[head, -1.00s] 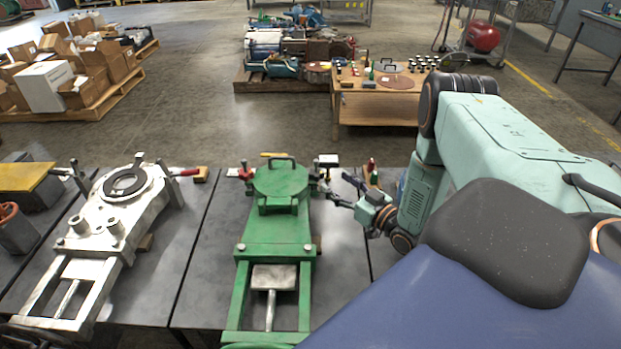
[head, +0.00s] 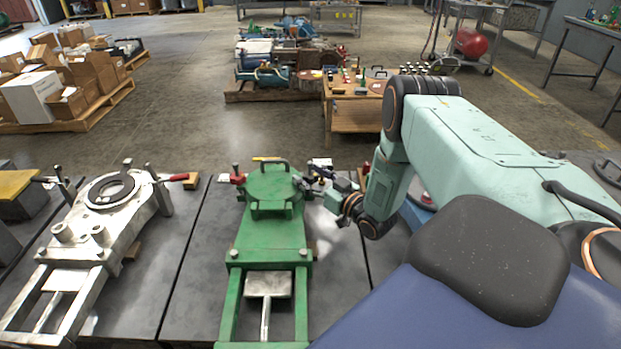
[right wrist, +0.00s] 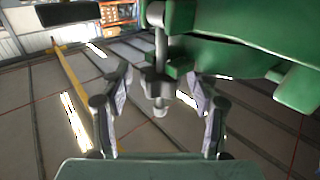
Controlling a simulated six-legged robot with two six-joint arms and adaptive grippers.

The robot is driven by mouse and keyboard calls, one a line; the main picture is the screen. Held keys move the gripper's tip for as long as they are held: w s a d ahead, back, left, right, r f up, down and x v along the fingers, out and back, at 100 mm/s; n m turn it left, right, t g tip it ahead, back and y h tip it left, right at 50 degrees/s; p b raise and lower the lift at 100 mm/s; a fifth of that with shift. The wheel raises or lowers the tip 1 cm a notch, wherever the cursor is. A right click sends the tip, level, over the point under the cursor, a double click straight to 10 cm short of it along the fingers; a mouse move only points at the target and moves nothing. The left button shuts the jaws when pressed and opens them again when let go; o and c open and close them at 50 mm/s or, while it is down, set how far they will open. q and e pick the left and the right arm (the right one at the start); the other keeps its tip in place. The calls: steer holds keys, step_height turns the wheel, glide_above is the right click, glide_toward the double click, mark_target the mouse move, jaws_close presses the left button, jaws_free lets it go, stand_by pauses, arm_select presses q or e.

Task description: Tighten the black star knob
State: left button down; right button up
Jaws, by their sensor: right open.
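The black star knob (right wrist: 157,84) shows in the right wrist view, dark grey, on an upright metal rod beside the green fixture (right wrist: 215,55). My right gripper (right wrist: 157,88) is open, its two fingers on either side of the knob, with gaps showing between them and it. In the head view the right gripper (head: 318,180) is at the right edge of the green fixture (head: 268,235), near its round lid. There the knob is too small and too covered by the gripper to make out. My left gripper is not in view.
A bare metal fixture (head: 90,225) with a red-handled clamp (head: 172,178) stands to the left. A red knob (head: 238,179) is at the green fixture's left side. Behind are a wooden bench (head: 352,112) and a pallet of boxes (head: 75,120). The grey table (head: 190,265) between fixtures is clear.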

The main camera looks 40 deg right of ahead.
steer(key=shift+a, duration=0.1)
steer(key=shift+c, duration=0.3)
steer(key=c, duration=1.1)
steer(key=shift+h, duration=0.4)
steer(key=m+h+b, duration=0.1)
steer(key=m+h, duration=0.1)
steer(key=h, duration=0.1)
steer(key=shift+w+m+h, duration=0.1)
steer(key=shift+m+h, duration=0.2)
steer(key=shift+m, duration=0.1)
steer(key=shift+m+g+h+b, duration=0.9)
steer(key=shift+m+h, duration=0.5)
steer(key=shift+h, duration=1)
